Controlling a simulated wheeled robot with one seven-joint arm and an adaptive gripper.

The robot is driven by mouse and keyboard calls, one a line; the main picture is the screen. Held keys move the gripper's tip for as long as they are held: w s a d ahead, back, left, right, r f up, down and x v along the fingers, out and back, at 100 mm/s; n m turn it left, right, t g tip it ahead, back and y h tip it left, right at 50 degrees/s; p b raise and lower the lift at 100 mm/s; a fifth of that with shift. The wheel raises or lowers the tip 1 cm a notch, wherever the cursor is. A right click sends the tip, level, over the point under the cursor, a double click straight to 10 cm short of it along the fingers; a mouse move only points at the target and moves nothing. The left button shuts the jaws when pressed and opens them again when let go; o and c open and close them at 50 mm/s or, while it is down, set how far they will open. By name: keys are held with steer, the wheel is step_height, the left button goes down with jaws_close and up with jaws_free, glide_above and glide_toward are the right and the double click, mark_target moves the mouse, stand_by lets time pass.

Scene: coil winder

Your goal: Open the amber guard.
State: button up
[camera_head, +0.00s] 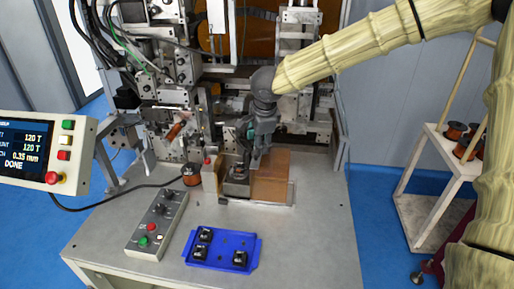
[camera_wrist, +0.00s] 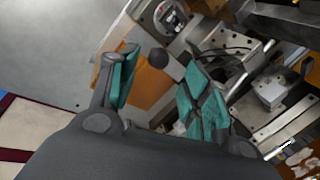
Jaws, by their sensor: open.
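The amber guard (camera_head: 272,185) is a see-through orange-brown panel low on the machine table, just right of a small metal fixture. It also shows in the wrist view (camera_wrist: 152,88), partly hidden behind my fingers. A dark round knob (camera_wrist: 158,58) shows between my fingertips there, apparently on the guard. My gripper (camera_head: 260,156) points down above the guard's left part. In the wrist view my gripper (camera_wrist: 161,62) is open, with teal pads on either side of the knob. I see no clear contact with it; the depth between them is hard to tell.
A blue tray (camera_head: 222,262) with several black parts and a grey control box (camera_head: 155,225) sit on the table's front. A copper spool (camera_head: 191,175) stands left of the fixture. A display panel (camera_head: 45,150) reads DONE. The table's right front is clear.

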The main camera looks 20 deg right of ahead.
steer(key=v, duration=0.7)
steer(key=shift+r, duration=0.2)
